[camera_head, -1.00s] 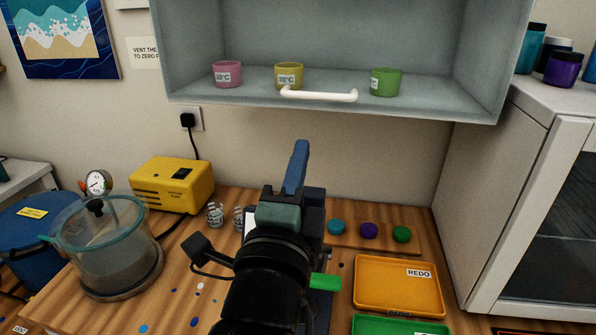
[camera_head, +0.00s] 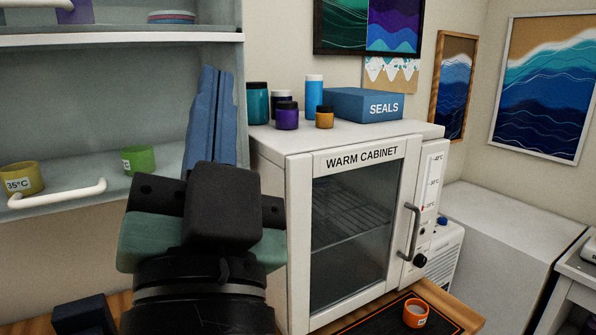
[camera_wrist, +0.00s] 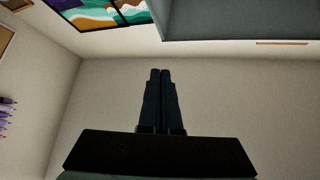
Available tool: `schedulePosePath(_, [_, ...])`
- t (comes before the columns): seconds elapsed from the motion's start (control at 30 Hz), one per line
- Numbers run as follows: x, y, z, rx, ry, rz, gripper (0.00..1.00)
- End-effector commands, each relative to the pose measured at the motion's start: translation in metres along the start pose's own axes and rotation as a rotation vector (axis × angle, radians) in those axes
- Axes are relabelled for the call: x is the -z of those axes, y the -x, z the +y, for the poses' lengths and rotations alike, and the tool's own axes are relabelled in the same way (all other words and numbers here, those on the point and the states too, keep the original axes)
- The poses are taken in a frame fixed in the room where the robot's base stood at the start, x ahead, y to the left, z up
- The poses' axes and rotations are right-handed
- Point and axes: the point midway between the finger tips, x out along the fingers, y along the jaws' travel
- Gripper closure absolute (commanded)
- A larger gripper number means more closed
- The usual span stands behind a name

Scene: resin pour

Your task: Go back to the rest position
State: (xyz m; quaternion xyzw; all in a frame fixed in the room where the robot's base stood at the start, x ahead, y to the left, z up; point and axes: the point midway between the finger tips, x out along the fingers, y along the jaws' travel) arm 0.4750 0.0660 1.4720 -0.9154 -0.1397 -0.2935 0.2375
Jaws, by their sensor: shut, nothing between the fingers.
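My gripper (camera_head: 210,112) is raised in the left half of the head view, its blue fingers together and pointing up. It stands in front of the right part of the open grey shelf unit (camera_head: 90,210). In the wrist view my gripper (camera_wrist: 161,75) shows with its two dark fingers side by side and nothing between them. Behind it there is bare wall.
A white warm cabinet (camera_head: 298,150) stands right of my gripper, with jars and a blue SEALS box (camera_head: 362,105) on top. A yellow cup (camera_head: 22,178) and a green cup (camera_head: 138,159) stand on the shelf. An orange cup (camera_head: 415,313) sits on a black mat (camera_head: 372,325).

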Motion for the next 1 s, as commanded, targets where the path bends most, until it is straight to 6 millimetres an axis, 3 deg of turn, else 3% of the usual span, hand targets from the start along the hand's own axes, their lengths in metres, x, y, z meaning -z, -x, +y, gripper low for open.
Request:
schedulePosePath(0.03, [0.027,-0.003,0.007,-0.013,0.125,0.054,1.0])
schedulePosePath(0.1, [0.052,-0.003,0.013,-0.029,0.279,0.107,1.0])
schedulePosePath(0.3, [0.089,-0.001,0.02,-0.064,0.528,0.181,1.0])
schedulePosePath(1.0, [0.092,0.0,0.021,-0.068,0.549,0.187,1.0])
